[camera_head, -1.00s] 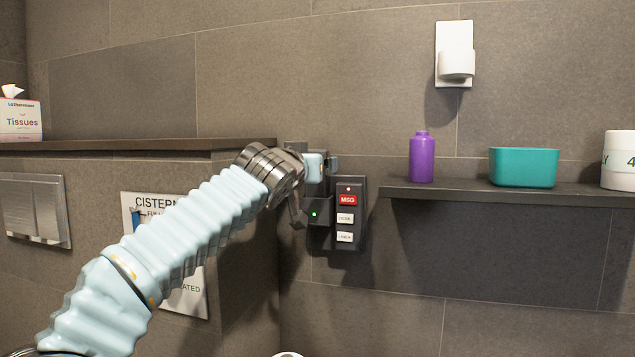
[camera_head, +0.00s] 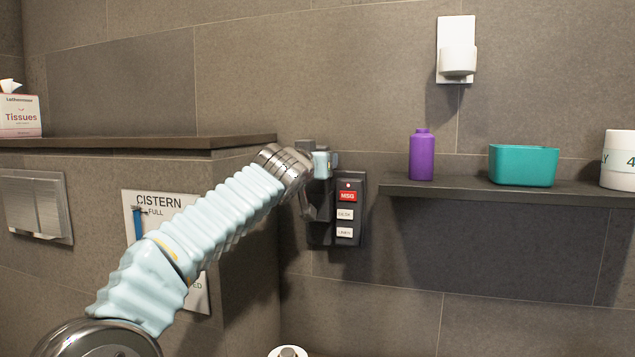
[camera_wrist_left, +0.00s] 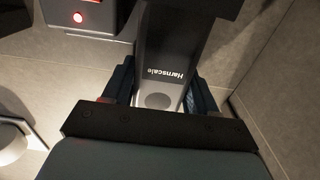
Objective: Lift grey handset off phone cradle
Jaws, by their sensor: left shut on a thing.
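The wall phone has a dark button panel (camera_head: 348,208) with a red MSG button and white buttons. The dark grey handset (camera_head: 305,146) shows only in part beside it, mostly behind my left gripper (camera_head: 322,163). In the left wrist view the handset (camera_wrist_left: 172,55), marked "Harnscale", lies between the blue finger pads of the left gripper (camera_wrist_left: 162,92), which is shut on it. The cradle (camera_head: 319,235) is partly hidden by the wrist and gripper. I cannot tell whether the handset still touches it. My right gripper is not in view.
A ledge (camera_head: 110,142) with a tissue box (camera_head: 20,117) is at left. A dark shelf (camera_head: 450,190) at right holds a purple bottle (camera_head: 421,157), a teal bin (camera_head: 523,166) and a white canister (camera_head: 619,160). A white holder (camera_head: 456,55) is on the wall above.

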